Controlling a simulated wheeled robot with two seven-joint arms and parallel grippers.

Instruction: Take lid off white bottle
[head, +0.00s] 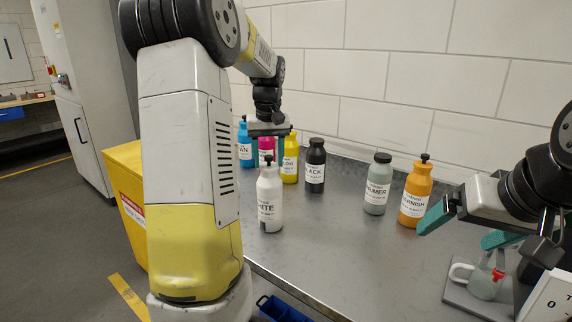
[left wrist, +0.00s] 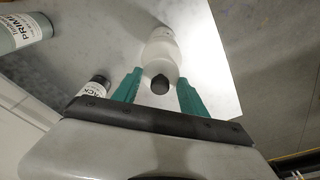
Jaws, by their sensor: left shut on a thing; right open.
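The white bottle (head: 270,205) stands upright on the grey table, at the front left of the bottle row, its label facing the head camera. Its dark lid (left wrist: 160,84) shows between the teal fingers of my left gripper (left wrist: 159,80) in the left wrist view. In the head view my left gripper (head: 268,135) comes down from above over the bottle's top, shut on the lid. The lid appears to sit on the bottle's neck; any small gap there cannot be seen. My right gripper (head: 458,236) is open and empty at the right, above the table.
Blue (head: 245,150), magenta (head: 267,148), yellow (head: 290,165) and black (head: 315,172) bottles stand behind the white one. Grey primer (head: 377,190) and orange varnish (head: 414,198) bottles stand farther right. A grey mug (head: 483,283) sits below my right gripper. The table's middle is clear.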

